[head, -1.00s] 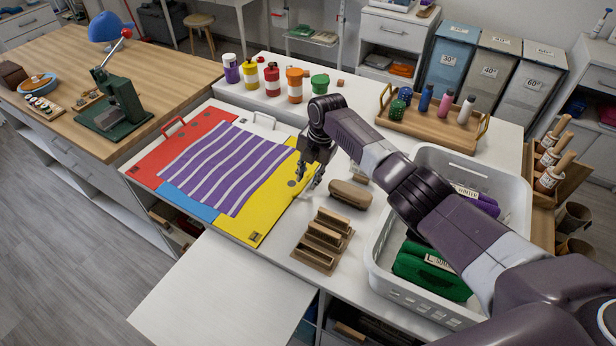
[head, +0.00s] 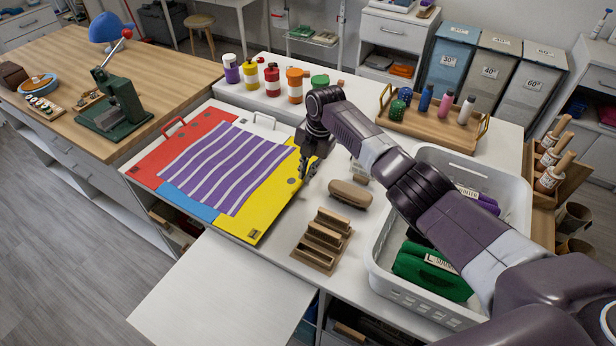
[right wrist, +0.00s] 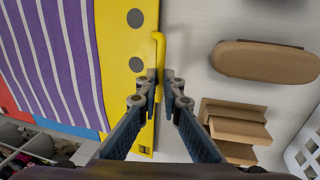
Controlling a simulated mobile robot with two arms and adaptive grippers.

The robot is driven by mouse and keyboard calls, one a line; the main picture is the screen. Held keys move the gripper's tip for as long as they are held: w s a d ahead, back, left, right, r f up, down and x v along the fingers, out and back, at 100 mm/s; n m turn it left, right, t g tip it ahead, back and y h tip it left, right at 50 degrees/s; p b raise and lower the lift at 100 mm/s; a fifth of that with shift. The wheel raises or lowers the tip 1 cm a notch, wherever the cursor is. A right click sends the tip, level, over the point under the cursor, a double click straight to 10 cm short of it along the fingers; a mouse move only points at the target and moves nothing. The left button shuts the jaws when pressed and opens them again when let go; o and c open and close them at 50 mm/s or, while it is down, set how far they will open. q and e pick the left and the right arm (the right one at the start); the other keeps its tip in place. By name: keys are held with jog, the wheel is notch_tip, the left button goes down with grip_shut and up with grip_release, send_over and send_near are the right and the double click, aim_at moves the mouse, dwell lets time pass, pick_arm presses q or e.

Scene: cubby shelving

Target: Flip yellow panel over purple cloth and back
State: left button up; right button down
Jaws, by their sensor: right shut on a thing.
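The yellow panel (head: 262,218) lies flat along the right side of the folding board. The striped purple cloth (head: 218,172) is spread on the board, beside and partly over the yellow panel's inner edge. My right gripper (head: 308,174) is at the panel's outer right edge. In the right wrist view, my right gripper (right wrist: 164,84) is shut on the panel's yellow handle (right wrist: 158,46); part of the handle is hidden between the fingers. The purple cloth (right wrist: 62,60) is left of the fingers, apart from them. My left gripper is not in view.
A brown brush (head: 350,193) and a wooden stepped holder (head: 322,240) stand close right of the board. A white basket (head: 450,315) with green and purple bundles lies farther right. Paint bottles (head: 294,85) stand behind. The pale surface (head: 215,300) in front is clear.

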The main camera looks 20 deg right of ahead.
jog(key=c, duration=2.7)
grip_release()
jog(key=r, duration=0.1)
jog(key=w+a+r+b, duration=0.1)
jog(key=r, duration=0.1)
jog(key=a+r, duration=0.1)
jog(key=shift+w+r+b, duration=0.25)
jog(key=shift+w+b, duration=0.1)
jog(key=shift+b, duration=0.05)
jog(key=shift+c, duration=0.2)
jog(key=shift+o, duration=1.3)
jog(key=o, duration=0.4)
jog(key=shift+w+a+f, duration=0.15)
jog(key=shift+w+f, duration=0.15)
jog(key=shift+w, duration=0.05)
notch_tip(320, 180, up, 12)
jog(key=s+d, duration=0.2)
jog(key=shift+f, duration=0.1)
